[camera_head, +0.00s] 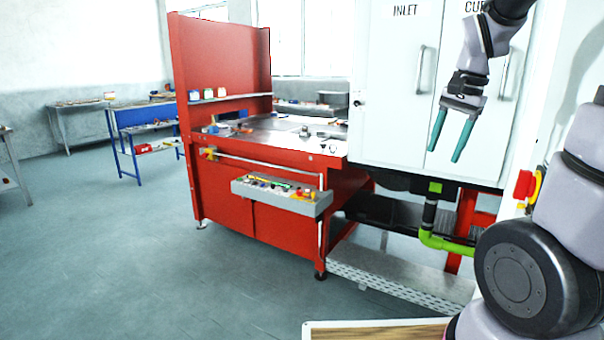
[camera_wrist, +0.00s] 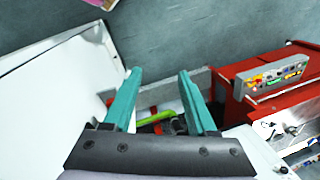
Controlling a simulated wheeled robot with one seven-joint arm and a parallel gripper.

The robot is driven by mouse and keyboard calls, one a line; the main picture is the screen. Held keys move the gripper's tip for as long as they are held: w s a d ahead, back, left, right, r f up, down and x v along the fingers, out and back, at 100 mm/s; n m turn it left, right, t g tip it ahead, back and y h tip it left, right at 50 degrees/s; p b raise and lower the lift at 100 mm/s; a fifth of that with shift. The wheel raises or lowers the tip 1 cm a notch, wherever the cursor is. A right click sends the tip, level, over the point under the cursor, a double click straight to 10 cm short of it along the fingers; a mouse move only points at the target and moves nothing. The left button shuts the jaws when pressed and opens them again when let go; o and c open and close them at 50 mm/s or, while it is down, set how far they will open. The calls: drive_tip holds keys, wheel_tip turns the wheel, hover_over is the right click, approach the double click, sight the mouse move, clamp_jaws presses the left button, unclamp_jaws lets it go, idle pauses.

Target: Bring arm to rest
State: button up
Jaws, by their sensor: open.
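My gripper (camera_head: 451,138) hangs in the upper right of the head view, fingers pointing down, in front of the white cabinet (camera_head: 388,120). Its two teal fingers are apart, with nothing between them. In the wrist view my gripper (camera_wrist: 156,92) also shows its fingers spread and empty. The arm is raised and bent, and its near links fill the right edge of the head view.
A green pipe (camera_head: 446,243) runs below the cabinet above a perforated metal step (camera_head: 400,283). The floor (camera_head: 120,260) at front left is clear.

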drive_tip(key=s+a+r+n+t, duration=0.5)
drive_tip(key=s+a+r+n, duration=0.1)
drive_tip(key=s, duration=0.4)
wheel_tip(320, 180, up, 3)
drive_tip(key=shift+a+f+y, duration=0.2)
drive_tip(key=shift+a+y, duration=0.1)
drive_tip(key=shift+a, duration=0.2)
drive_tip(key=shift+c, duration=0.6)
drive_tip(key=shift+d, duration=0.15)
